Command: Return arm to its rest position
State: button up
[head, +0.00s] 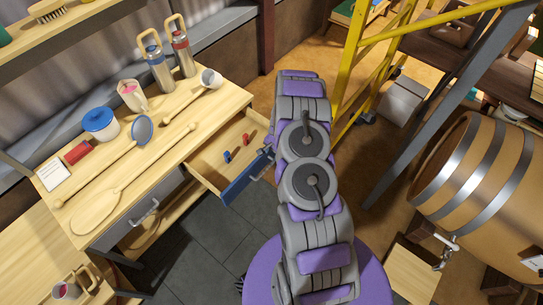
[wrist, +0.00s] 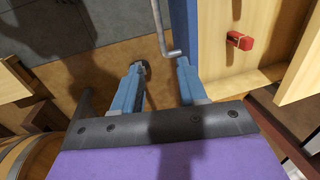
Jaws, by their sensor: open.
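My arm reaches from the bottom of the head view toward the workbench, and its links hide part of the gripper. My gripper (wrist: 161,68) is open in the wrist view, with two blue fingers and nothing held between them. A pulled-out wooden drawer (head: 208,165) with a blue front (head: 246,184) is close to the gripper in the head view. The drawer's grey metal handle (wrist: 162,30) ends just ahead of the gap between the fingers; I cannot tell whether they touch. A small red item (wrist: 240,40) lies in the drawer, and the head view shows a blue item (head: 227,157) there too.
The workbench (head: 150,165) holds wooden spoons, a blue-lidded pot (head: 101,122), mugs and two bottles (head: 157,65). A yellow ladder (head: 347,70) stands behind my arm. A large barrel (head: 490,180) is at the right. Tiled floor (head: 190,250) is clear left of my body.

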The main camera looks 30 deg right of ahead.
jog(key=shift+s+r, duration=0.15)
jog(key=shift+r, duration=0.6)
jog(key=w+a+r+n+y, duration=0.1)
jog(key=a+r+n, duration=0.1)
jog(key=a+r, duration=0.45)
jog(key=a+r+n+y, duration=0.1)
jog(key=a+r+n, duration=0.15)
jog(key=r, duration=0.75)
jog(key=s+a+r+n+g, duration=0.1)
jog(key=s+a+r+n, duration=0.1)
jog(key=s+a+r, duration=0.3)
jog(key=s+a+r+n, duration=0.15)
jog(key=a+r, duration=0.25)
jog(key=r, duration=0.4)
jog(key=s+a+r+n+g, duration=0.1)
jog(key=s+a+r+n, duration=0.25)
jog(key=s+r, duration=0.65)
jog(key=s+r+n+g+h, duration=0.1)
jog(key=s+r, duration=0.1)
jog(key=s, duration=0.8)
jog(key=s+r+n+h, duration=0.1)
jog(key=s+r, duration=0.2)
jog(key=s, duration=0.8)
jog(key=shift+d+r+g+h, duration=0.15)
jog(key=shift+g+h, duration=0.25)
